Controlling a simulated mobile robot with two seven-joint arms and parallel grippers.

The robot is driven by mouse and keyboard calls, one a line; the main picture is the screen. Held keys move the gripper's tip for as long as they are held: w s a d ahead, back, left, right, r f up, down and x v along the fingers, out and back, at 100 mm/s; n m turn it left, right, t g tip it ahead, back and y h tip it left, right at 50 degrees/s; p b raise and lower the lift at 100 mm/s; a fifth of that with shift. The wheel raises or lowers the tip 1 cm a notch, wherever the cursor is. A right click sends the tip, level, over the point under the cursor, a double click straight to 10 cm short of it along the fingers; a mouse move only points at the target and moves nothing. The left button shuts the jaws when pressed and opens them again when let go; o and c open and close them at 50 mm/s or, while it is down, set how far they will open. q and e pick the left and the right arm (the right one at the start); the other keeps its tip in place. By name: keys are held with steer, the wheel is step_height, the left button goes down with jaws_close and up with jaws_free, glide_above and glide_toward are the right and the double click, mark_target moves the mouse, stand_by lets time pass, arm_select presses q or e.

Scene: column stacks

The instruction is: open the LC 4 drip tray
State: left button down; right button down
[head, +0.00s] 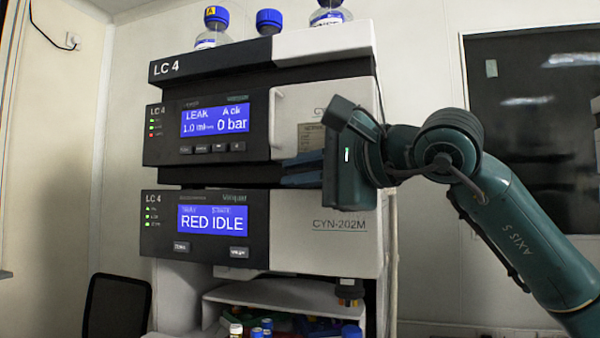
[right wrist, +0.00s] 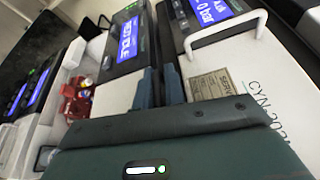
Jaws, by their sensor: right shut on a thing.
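The LC 4 stack stands in the middle of the head view, with an upper pump module (head: 228,128) and a lower module (head: 205,224). The LC 4 drip tray (head: 215,173) is the dark band between them; how far out it sits I cannot tell. My right gripper (head: 284,171) reaches in from the right at the gap between the modules. In the right wrist view its two dark blue fingers (right wrist: 160,72) are close together and shut on the tray's edge, which they largely hide. My left gripper is in neither view.
The upper display (head: 215,120) reads LEAK and 0 bar; the lower one reads RED IDLE. A white door handle (head: 277,117) juts out just above my gripper. Blue-capped bottles (head: 268,22) stand on top. Vials (head: 236,330) and a shelf are below. Another stack's blue displays (right wrist: 42,88) show in the wrist view.

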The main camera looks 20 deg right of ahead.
steer(key=shift+f, duration=0.3)
